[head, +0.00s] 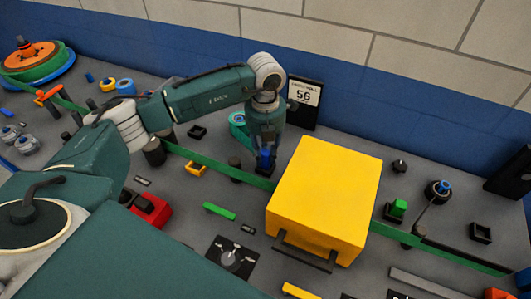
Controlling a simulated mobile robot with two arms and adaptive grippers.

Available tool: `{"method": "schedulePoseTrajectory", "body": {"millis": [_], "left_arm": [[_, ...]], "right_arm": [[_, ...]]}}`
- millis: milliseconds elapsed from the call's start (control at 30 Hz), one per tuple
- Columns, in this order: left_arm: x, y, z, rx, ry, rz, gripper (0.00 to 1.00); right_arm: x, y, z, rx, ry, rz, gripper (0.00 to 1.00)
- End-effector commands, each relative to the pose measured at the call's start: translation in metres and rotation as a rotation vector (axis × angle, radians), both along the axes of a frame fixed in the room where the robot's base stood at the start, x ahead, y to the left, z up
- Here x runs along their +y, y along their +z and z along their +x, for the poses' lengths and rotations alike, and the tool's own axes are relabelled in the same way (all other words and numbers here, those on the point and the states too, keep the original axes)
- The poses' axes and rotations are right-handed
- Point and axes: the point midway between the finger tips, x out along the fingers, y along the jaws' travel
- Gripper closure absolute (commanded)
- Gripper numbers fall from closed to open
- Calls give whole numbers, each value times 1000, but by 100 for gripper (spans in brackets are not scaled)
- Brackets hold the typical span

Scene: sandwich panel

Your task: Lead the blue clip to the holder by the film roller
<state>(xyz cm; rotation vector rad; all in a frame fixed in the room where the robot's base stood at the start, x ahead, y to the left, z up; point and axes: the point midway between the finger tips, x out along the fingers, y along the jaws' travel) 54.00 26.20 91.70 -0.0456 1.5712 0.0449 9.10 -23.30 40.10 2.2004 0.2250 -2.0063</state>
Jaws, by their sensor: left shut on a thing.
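My left gripper (265,143) reaches down just behind the left end of the yellow box, in the middle of the head view. It is shut on the blue clip (265,159), a small blue block that shows between and below the fingers. The clip is close to the green film strip and a dark part under it; I cannot tell whether it touches them. Small black square holders stand at left (197,132) and at right (480,232). A teal roll (238,121) stands just left of my gripper. I cannot tell which part is the film roller. My right gripper is not in view.
A large yellow box (325,190) stands right of my gripper, close to it. A black sign (304,101) reading 56 stands behind, before the wall. A green clip (398,208) sits in a holder at right. An orange and green reel (33,60) stands far left.

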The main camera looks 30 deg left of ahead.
Motion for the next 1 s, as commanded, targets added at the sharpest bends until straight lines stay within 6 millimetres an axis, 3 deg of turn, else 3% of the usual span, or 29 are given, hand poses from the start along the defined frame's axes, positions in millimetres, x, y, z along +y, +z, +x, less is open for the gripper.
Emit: {"method": "schedulePoseTrajectory", "body": {"millis": [933,967,1000], "left_arm": [[0,-16,0,0,0,0,100],[0,-16,0,0,0,0,70],[0,-15,0,0,0,0,62]], "right_arm": [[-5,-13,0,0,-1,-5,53],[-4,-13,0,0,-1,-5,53],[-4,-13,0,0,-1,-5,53]]}}
